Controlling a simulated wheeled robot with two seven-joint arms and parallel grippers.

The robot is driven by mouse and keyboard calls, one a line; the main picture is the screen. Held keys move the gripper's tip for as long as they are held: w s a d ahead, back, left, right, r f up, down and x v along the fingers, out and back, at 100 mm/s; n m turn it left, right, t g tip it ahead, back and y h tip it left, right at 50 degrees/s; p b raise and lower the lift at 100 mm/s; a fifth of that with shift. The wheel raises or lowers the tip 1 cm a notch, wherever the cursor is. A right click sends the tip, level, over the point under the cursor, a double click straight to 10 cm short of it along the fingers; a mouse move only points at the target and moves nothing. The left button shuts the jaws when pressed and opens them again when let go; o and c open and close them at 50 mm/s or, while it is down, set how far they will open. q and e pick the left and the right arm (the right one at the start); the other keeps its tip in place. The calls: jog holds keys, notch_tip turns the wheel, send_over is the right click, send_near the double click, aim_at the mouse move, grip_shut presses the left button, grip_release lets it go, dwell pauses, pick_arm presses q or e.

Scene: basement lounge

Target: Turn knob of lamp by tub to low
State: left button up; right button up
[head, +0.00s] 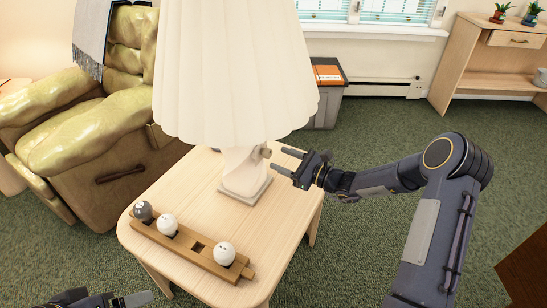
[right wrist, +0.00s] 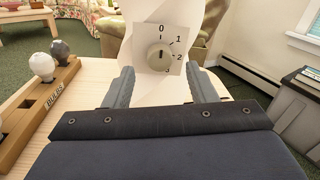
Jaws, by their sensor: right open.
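The lamp has a pleated cream shade (head: 235,70) and a pale base (head: 243,172) on a wooden side table (head: 285,215). Its knob (head: 265,153) faces my right gripper (head: 279,160), which is open just beside it in the head view. In the right wrist view the knob (right wrist: 159,57) sits on a square plate (right wrist: 178,38) marked 0, 1 and 2. The knob lies ahead of the open fingers (right wrist: 160,88), with nothing between them. My left gripper (head: 135,299) shows only partly at the bottom edge.
A wooden bulb rack (head: 187,247) with bulbs lies along the table's front left; it also shows in the right wrist view (right wrist: 40,110). A grey tub (head: 326,105) with an orange label stands behind. A green recliner (head: 110,130) is at left.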

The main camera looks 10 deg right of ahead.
aim_at(270, 154)
jog(key=shift+x, duration=1.7)
jog(key=shift+c, duration=0.2)
jog(key=c, duration=0.9)
